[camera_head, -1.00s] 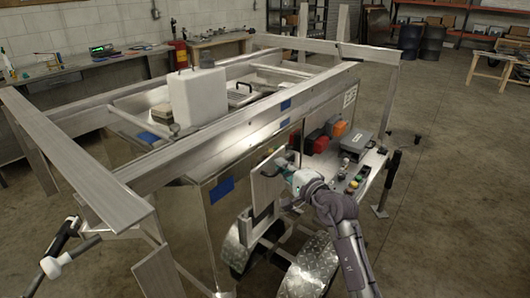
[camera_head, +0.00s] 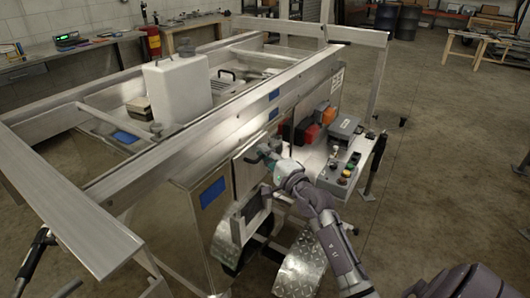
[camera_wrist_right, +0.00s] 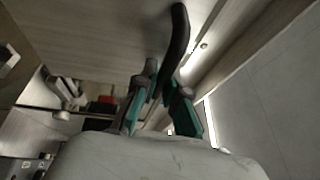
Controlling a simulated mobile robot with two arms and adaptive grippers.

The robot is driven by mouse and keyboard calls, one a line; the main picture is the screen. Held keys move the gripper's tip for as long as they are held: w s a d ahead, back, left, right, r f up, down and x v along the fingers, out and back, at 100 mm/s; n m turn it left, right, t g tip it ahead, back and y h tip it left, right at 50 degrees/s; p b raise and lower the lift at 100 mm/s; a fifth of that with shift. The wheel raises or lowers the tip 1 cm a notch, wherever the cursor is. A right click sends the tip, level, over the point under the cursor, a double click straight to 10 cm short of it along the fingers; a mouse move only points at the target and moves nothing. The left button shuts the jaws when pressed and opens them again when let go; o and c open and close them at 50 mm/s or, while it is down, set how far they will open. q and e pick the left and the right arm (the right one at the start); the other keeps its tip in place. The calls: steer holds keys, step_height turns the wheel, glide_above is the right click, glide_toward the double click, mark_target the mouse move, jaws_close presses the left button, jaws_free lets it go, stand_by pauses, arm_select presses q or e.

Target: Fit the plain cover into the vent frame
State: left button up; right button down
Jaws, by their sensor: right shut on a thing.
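My right gripper (camera_head: 268,153) is at the trailer's side wall, its arm coming in from the lower right. It is shut on the black handle (camera_wrist_right: 180,35) of the plain cover. The cover is a flat, bare metal plate (camera_head: 246,178), upright by the wall. In the right wrist view the teal fingers (camera_wrist_right: 160,100) are around the handle, and the plate (camera_wrist_right: 85,35) fills the upper left. Below the plate is a framed dark panel (camera_head: 256,213); I cannot tell if this is the vent frame. Whether the cover touches a frame is hidden. My left gripper is out of view.
A control panel with buttons (camera_head: 342,172), a grey box (camera_head: 346,130) and red boxes (camera_head: 309,132) are right of my gripper. Tread-plate fenders (camera_head: 301,262) are below. A white tank (camera_head: 177,88) stands inside the trailer.

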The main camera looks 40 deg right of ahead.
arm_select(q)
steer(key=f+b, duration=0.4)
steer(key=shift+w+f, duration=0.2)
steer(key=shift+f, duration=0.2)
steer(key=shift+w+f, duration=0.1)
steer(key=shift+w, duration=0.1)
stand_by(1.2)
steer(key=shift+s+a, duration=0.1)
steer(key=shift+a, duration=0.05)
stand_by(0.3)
